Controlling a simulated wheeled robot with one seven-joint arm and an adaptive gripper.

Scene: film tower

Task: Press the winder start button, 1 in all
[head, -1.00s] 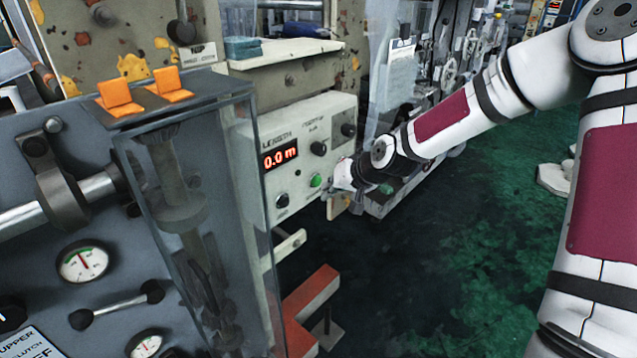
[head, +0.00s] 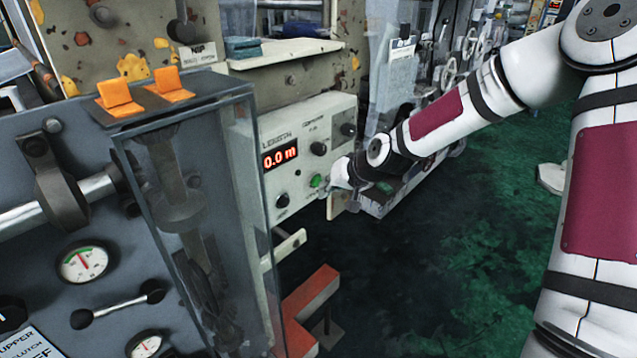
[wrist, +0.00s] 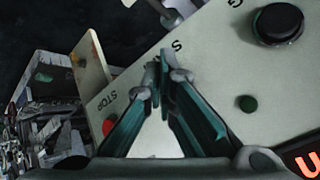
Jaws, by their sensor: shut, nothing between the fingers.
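The winder control panel (head: 262,195) is a pale box with a red "0.0 m" display. Its green start button (head: 316,181) shows low on the face in the head view. My gripper (head: 331,187) is shut and empty, its tips just right of the green button. In the wrist view my gripper's fingertips (wrist: 163,75) meet in front of the panel, beside a partly covered label starting with S. The start button is hidden behind the fingers there. I cannot tell if the tips touch it. A red button (wrist: 108,126) marked STOP is to the left.
A black knob (wrist: 278,23) and a small dark green lamp (wrist: 248,103) sit on the panel in the wrist view. A clear guard box (head: 190,230) stands left of the panel. An orange-red bracket (head: 312,293) is below. Green floor (head: 480,270) is open at right.

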